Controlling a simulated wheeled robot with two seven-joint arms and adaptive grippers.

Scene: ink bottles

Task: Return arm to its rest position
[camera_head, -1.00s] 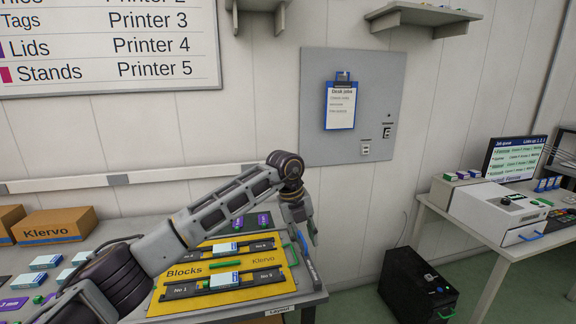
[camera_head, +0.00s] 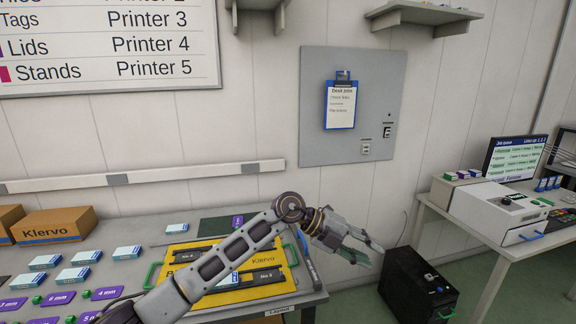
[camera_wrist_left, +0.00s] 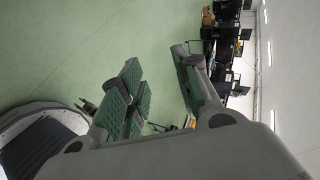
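My left arm (camera_head: 240,246) reaches in from the bottom left across the yellow Blocks board (camera_head: 232,295). My left gripper (camera_head: 374,257) is past the right edge of the table, in the air in front of the black box on the floor. Its two fingers are apart with nothing between them. In the left wrist view the green-padded fingers (camera_wrist_left: 158,62) also stand apart and empty over the green floor. The arm hides part of the board and its labels. My right gripper is not in view.
The grey table (camera_head: 105,237) holds white-and-blue boxes (camera_head: 127,252) and purple tags (camera_head: 108,293). A Klervo carton (camera_head: 55,226) stands at the back left. The black box (camera_head: 418,285) is on the floor. A second table (camera_head: 490,235) with a printer stands at the right.

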